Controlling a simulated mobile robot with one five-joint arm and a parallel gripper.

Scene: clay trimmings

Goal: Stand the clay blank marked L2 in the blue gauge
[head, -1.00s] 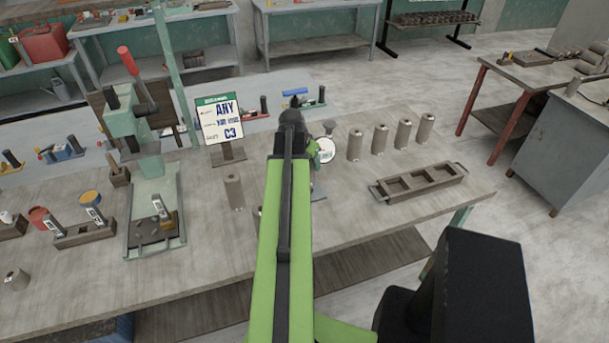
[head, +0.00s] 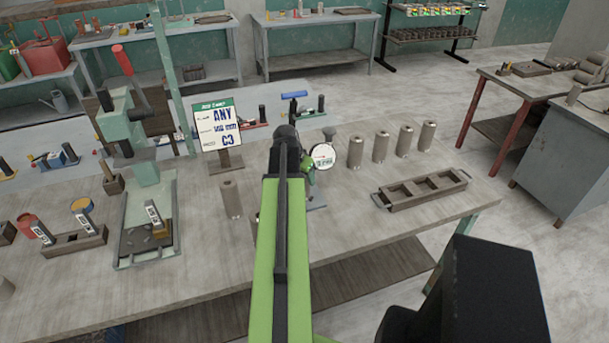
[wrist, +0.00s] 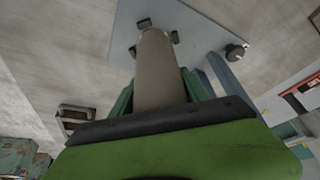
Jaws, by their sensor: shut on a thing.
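A grey-brown clay cylinder (wrist: 158,75) is between the green fingers of my gripper (wrist: 160,92) in the wrist view. My gripper is shut on it. Its far end lies over the pale blue base plate of the gauge (wrist: 190,22), among small dark blocks; I cannot tell whether it touches the plate. No L2 mark shows on it. In the head view the blue gauge (head: 318,193) with its round white dial stands on the bench, mostly behind my arm. The held cylinder is hidden there.
Another cylinder (head: 231,198) stands left of my arm, near a sign (head: 217,125). A green press (head: 145,180) and a block holder (head: 75,243) are further left.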

